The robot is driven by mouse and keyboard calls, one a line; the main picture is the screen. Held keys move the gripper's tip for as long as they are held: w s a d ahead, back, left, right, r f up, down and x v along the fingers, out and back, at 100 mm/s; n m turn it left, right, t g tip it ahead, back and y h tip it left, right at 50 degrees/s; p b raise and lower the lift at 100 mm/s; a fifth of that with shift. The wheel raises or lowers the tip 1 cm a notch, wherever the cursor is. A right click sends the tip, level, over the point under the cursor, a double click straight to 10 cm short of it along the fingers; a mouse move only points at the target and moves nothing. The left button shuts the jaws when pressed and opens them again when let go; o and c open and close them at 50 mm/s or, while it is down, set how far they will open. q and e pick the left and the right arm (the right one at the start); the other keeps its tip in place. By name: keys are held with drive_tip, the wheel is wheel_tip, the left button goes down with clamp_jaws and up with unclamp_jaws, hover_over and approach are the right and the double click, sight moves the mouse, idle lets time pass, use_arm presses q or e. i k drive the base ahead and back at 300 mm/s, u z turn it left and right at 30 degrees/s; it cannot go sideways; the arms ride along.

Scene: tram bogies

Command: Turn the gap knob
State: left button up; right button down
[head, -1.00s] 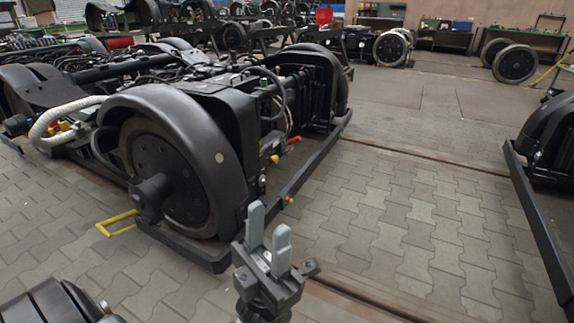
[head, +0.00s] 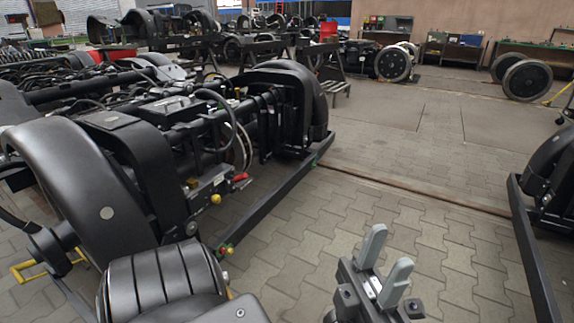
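A bogie (head: 150,130) with black wheel covers fills the left half of the head view. I cannot tell which of these is the gap knob. My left gripper (head: 386,250) is at the bottom, right of the bogie and over the paving. Its two grey fingers stand apart with nothing between them, and it touches nothing. My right gripper is not in view.
Another bogie's dark rail (head: 537,250) stands at the right edge. Patterned paving (head: 400,205) lies open between the bogies, with a track groove across it. Loose wheels (head: 527,82) and workbenches stand at the back. A yellow bar (head: 28,270) sticks out at lower left.

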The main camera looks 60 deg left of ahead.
sight(216, 199)
drive_tip(key=u, duration=0.05)
drive_tip(key=i, duration=1.55)
drive_tip(key=u, duration=0.6)
drive_tip(key=i, duration=0.45)
drive_tip(key=u, duration=1.3)
drive_tip(key=i, duration=0.8)
drive_tip(key=u, duration=0.75)
